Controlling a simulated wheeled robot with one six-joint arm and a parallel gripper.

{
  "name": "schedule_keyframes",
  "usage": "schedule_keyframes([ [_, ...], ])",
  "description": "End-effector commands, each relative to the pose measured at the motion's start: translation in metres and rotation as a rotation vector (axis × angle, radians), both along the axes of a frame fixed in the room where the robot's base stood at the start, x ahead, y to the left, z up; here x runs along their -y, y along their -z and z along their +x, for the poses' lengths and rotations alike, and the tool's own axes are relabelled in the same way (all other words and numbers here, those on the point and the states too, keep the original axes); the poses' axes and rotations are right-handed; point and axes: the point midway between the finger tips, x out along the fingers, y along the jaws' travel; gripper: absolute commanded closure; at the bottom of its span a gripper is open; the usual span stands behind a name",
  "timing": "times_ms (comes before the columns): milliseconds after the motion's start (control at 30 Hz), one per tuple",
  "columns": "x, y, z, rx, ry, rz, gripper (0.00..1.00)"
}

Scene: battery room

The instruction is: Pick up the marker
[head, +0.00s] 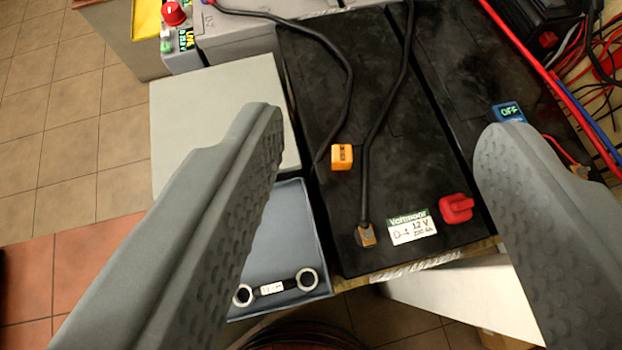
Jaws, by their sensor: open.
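I cannot make out a marker in the head view. My gripper (385,130) is open, with one grey ridged finger at the left and one at the right. Nothing shows held between the fingers. Beyond the gap lies a black battery (365,85) with a white and green label (412,229), an orange block (341,157) and a red cap (456,208). The fingers hide parts of the grey tray, the light grey box and the right-hand battery.
A blue-grey tray (290,240) holds a double-ended ring spanner (272,288). A light grey box (190,110) stands behind it. Black cables (378,135) cross the battery. A blue OFF tag (508,113) and red and blue cables (590,125) are at the right. Tiled floor is clear at left.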

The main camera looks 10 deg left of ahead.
Motion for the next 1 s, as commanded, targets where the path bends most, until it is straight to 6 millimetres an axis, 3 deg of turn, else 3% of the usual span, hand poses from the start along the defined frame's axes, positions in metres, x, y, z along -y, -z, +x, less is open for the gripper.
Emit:
schedule_keyframes([
  [100, 0.0, 0.017, 0.026, -0.126, -0.007, -0.01, 0.45],
  [500, -0.002, 0.077, 0.095, -0.548, -0.041, -0.04, 0.45],
  [800, -0.003, 0.123, 0.135, -0.858, -0.074, -0.056, 0.45],
  [1000, -0.004, 0.143, 0.15, -1.001, -0.092, -0.06, 0.45],
])
